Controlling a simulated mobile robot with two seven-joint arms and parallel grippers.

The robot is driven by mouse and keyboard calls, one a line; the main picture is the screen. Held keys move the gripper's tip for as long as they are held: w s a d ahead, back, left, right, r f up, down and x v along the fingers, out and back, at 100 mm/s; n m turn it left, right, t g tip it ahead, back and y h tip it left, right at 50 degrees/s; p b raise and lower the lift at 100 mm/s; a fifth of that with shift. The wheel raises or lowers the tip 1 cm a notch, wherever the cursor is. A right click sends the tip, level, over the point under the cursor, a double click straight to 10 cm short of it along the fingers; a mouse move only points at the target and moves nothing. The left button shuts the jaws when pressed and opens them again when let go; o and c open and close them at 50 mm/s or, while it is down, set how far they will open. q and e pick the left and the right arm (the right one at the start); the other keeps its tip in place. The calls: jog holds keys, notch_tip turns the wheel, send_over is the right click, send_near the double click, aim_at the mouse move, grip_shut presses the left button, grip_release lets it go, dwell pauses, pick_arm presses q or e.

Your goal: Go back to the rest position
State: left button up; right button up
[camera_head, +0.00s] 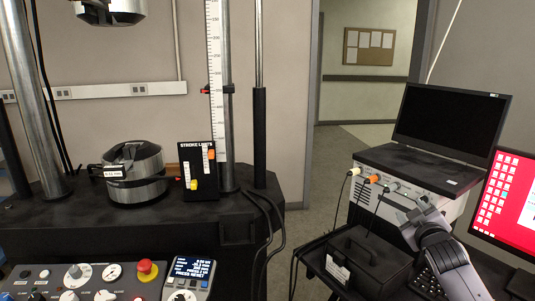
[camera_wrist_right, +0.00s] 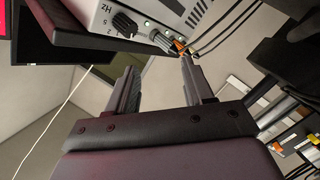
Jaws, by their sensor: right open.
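My right gripper (camera_head: 410,203) is raised at the right, in front of the white instrument box and above the black case. In the right wrist view, its two fingers (camera_wrist_right: 160,75) stand apart with nothing between them. My left gripper is not in view.
The white instrument box (camera_head: 448,185) with plugged cables carries a black monitor (camera_head: 450,122). A black case (camera_head: 368,262) and a keyboard (camera_head: 428,284) lie near my right arm, beside a red screen (camera_head: 512,200). A test machine with a metal specimen fixture (camera_head: 135,172) and a control panel (camera_head: 100,280) stand left.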

jog(key=s+a+f+m+y, duration=0.1)
jog(key=a+f, duration=0.1)
jog(key=f, duration=0.1)
jog(key=s+a+f+y, duration=0.1)
jog(key=s+a+f, duration=0.1)
jog(key=f, duration=0.1)
jog(key=s+a+f+m, duration=0.1)
jog(key=s+a+f, duration=0.1)
jog(key=f, duration=0.1)
jog(key=shift+s+a+m+y, duration=0.25)
jog(key=shift+a+m+y, duration=0.05)
jog(key=shift+a+y, duration=0.1)
jog(key=s+a+f+g+y, duration=0.1)
jog(key=s+a+f, duration=0.3)
jog(key=s, duration=0.6)
jog(key=s+a+f+g+y, duration=0.1)
jog(key=s+a+f, duration=0.3)
jog(key=s+f, duration=0.4)
jog(key=s+a+f+g, duration=0.3)
jog(key=s+f, duration=0.3)
jog(key=s, duration=0.7)
jog(key=shift+s+a+f+m+g+y, duration=0.15)
jog(key=shift+a+f+m+g+y, duration=0.2)
jog(key=shift+a, duration=0.2)
